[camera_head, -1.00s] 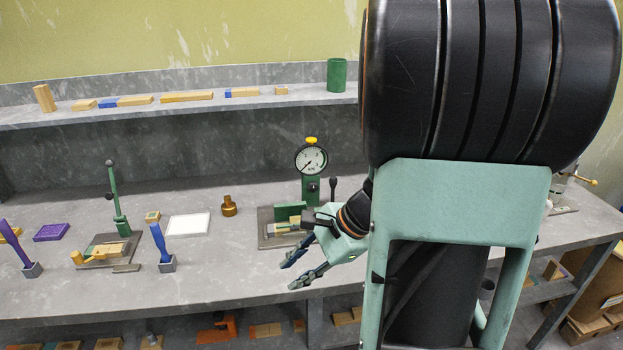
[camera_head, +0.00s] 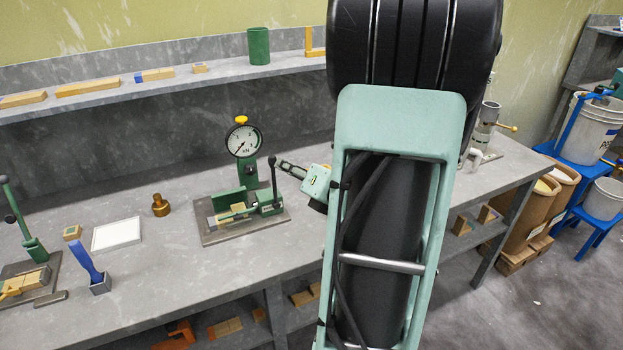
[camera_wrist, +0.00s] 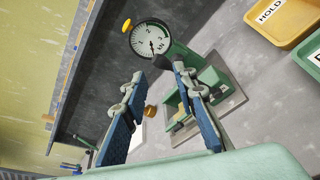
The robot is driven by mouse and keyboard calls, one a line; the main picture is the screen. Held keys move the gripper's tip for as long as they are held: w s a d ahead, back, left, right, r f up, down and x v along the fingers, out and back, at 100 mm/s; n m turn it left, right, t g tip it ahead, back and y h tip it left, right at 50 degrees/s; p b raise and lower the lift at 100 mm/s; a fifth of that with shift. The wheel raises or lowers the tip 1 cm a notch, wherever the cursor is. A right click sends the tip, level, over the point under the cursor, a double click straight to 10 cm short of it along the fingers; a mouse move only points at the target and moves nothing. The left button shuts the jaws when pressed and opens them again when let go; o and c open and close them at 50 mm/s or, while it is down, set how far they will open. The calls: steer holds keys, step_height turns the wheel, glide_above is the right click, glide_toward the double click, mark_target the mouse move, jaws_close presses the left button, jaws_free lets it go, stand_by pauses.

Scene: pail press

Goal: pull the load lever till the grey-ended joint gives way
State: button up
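The test press (camera_head: 245,225) stands on the bench with a green frame, a grey base and a round dial gauge (camera_head: 243,141) above; it also shows in the wrist view (camera_wrist: 215,100). The gauge needle points low on the left in the head view. The load lever (camera_head: 273,185) is a dark upright rod with a ball knob at the press's right side. A wooden joint (camera_head: 238,209) sits in the press; its end colour is too small to tell. My gripper (camera_head: 290,168) is open just right of the lever knob. Its spread fingers (camera_wrist: 158,78) show in the wrist view, the dark knob near their tips.
A second green lever device (camera_head: 25,240) stands at far left. A yellow HOLD bin (camera_wrist: 275,18) shows in the wrist view. The front bench edge is clear.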

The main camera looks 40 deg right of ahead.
mark_target(274, 162)
steer(key=b+x, duration=0.1)
steer(key=x, duration=0.6)
steer(key=shift+w+a+f+b, duration=0.1)
steer(key=shift+w+f+b, duration=0.05)
steer(key=shift+w+b, duration=0.15)
steer(key=shift+s, duration=0.1)
steer(key=c, duration=0.6)
steer(key=shift+o, duration=0.2)
